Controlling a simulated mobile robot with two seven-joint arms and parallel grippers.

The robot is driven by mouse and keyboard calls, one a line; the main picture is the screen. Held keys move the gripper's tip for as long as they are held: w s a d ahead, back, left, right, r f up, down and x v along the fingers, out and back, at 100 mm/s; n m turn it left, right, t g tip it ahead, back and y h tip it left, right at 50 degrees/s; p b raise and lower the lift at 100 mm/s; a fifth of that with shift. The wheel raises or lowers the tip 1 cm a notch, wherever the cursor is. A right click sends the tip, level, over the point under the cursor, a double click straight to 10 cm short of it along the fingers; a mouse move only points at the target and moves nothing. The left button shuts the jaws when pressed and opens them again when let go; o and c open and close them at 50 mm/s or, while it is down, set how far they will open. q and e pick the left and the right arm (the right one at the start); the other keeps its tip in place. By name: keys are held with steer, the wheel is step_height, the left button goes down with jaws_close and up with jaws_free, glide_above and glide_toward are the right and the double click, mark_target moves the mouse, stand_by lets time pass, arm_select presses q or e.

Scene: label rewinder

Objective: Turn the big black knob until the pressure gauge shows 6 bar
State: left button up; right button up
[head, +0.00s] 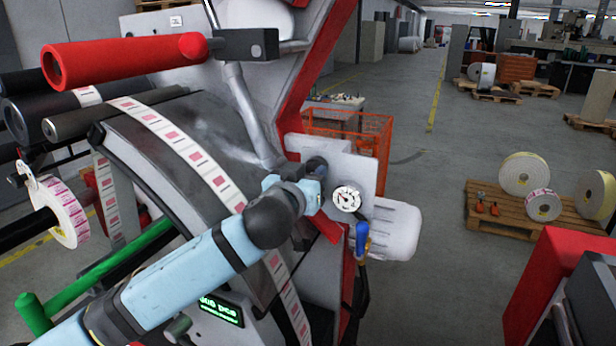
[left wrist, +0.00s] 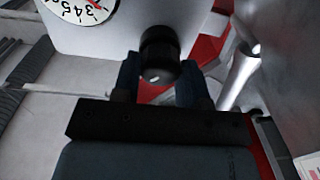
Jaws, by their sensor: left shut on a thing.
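The big black knob (head: 317,166) sticks out of the light grey panel left of the pressure gauge (head: 346,199). My left gripper (head: 312,186) reaches it from the front left. In the left wrist view the knob (left wrist: 160,52) sits between the two fingers of my left gripper (left wrist: 159,80), which is shut on it. The white gauge dial (left wrist: 82,8) is cut off by the top edge there, with the digits 3, 4 and 5 showing. The needle's exact reading is too small to tell in the head view. My right gripper is not in view.
A blue-handled valve (head: 362,238) hangs just below the gauge, beside a pale motor housing (head: 395,228). A web of printed labels (head: 190,152) runs over the machine on the left. A pallet (head: 485,215) with label rolls stands at the right.

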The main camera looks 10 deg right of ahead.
arm_select(q)
steer(key=m, duration=0.6)
stand_by(0.3)
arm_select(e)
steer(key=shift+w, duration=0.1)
arm_select(q)
steer(key=shift+m, duration=0.3)
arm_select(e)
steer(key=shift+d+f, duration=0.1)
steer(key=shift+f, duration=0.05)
arm_select(q)
steer(key=o, duration=0.9)
